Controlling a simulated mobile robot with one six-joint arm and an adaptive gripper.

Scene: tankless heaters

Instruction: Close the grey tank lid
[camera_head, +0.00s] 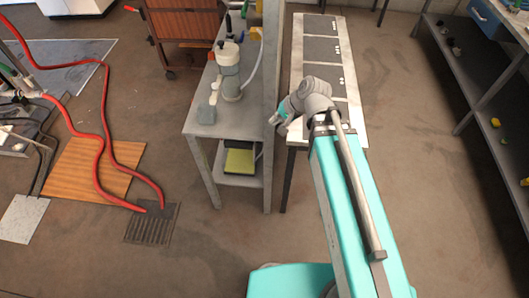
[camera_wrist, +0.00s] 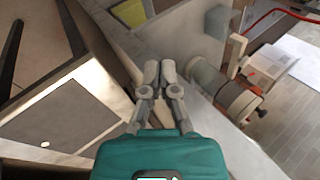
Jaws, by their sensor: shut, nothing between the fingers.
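My gripper (camera_head: 277,121) is near the shelf's upright panel in the head view. In the wrist view my gripper (camera_wrist: 159,68) is shut, its fingertips together and empty. A jar-like tank (camera_head: 230,72) with a pale cap stands on the metal shelf, left of my gripper and apart from it. A small grey-green piece (camera_head: 207,113) is at the jar's front left. In the wrist view, a cylinder with red and white parts (camera_wrist: 232,92) lies to the right of my fingers. I cannot tell which part is the grey tank lid, or whether it is open.
A metal shelf (camera_head: 196,128) with an upright panel (camera_head: 271,60) stands left of my arm. A long table with grey panels (camera_head: 322,50) is behind my gripper; one grey panel (camera_wrist: 85,112) shows in the wrist view. Red hoses (camera_head: 100,170) lie on the left floor.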

